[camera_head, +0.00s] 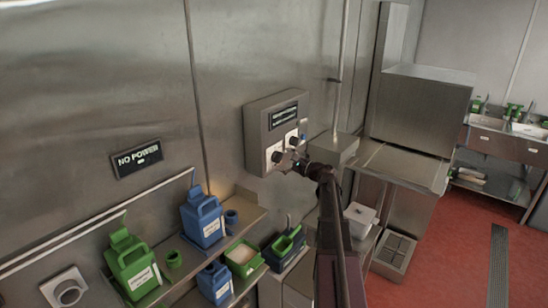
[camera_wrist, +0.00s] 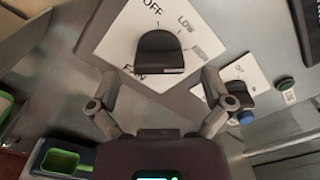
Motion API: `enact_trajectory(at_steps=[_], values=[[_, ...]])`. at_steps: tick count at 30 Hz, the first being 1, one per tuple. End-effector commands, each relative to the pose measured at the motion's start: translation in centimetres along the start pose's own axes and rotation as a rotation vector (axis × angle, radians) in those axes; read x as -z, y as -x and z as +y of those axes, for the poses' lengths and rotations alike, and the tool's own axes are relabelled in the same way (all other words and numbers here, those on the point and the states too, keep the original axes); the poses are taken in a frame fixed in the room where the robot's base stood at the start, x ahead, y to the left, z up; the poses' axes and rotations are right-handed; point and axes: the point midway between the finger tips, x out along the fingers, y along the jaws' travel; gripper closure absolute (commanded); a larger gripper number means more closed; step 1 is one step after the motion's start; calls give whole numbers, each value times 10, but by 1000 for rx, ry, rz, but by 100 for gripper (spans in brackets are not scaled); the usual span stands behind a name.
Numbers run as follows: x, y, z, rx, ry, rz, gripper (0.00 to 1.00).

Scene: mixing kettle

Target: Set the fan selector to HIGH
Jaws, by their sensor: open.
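The fan selector is a black knob (camera_wrist: 160,52) on a white plate (camera_wrist: 118,38) marked OFF, LOW and, partly covered, FAN. A third label right of the knob is too faint to read. I cannot tell which mark the knob points to. My gripper (camera_wrist: 160,84) is open, with one finger on each side of the knob's lower part and visible gaps to it. In the head view, my gripper (camera_head: 291,160) is in front of the lower part of the grey control box (camera_head: 262,125), close to the black knob (camera_head: 277,157).
A second black knob (camera_wrist: 238,88) and a blue button (camera_wrist: 245,117) are close to my right finger. Below the box, a shelf (camera_head: 245,215) holds blue and green jugs. A steel cabinet (camera_head: 420,105) stands to the right. The red floor is open.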

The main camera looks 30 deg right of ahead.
Motion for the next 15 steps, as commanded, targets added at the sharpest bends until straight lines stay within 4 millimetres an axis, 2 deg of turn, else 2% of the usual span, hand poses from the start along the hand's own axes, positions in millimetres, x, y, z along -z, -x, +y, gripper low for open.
enact_trajectory(at_steps=[15], values=[[-1,44,1,0,0,0,0]])
